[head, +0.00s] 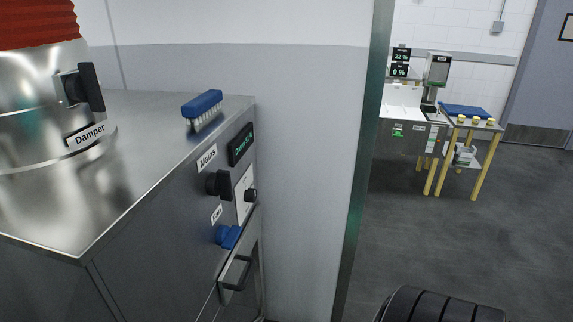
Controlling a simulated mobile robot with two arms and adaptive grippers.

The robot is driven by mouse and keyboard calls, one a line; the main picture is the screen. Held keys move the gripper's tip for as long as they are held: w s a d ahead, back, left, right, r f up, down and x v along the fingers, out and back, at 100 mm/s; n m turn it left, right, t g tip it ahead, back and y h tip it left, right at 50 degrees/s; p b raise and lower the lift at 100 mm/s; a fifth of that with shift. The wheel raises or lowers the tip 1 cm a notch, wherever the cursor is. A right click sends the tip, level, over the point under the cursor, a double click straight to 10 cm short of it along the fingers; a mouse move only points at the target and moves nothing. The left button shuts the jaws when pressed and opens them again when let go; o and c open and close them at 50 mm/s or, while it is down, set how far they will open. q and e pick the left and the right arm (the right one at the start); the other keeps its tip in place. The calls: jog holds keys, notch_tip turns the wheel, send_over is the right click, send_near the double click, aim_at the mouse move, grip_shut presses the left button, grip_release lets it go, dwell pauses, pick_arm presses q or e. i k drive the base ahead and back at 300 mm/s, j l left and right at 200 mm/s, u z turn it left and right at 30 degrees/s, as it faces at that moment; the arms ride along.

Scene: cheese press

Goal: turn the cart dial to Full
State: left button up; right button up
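No thing marked as a cart, and no "Full" mark, can be read in the head view. A steel cabinet (150,160) at the left has a front panel with a black knob (218,184) under a "Mains" label. A small black dial (250,195) sits on a white plate (241,205); its markings are too small to read. A blue knob (228,236) is below a label that seems to read "Fan". A dark display (240,144) shows green text, perhaps "Damp 50 %". Neither gripper shows.
A steel duct (45,100) with a "Damper" label and black handle (85,86) rises from the cabinet. A blue brush (203,106) lies on top. A wall edge (365,150) separates it from a far steel counter (400,135) and yellow-legged table (470,125). Grey floor (500,230) is open.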

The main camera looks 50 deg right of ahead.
aim_at(249, 195)
jog(key=z, duration=1.45)
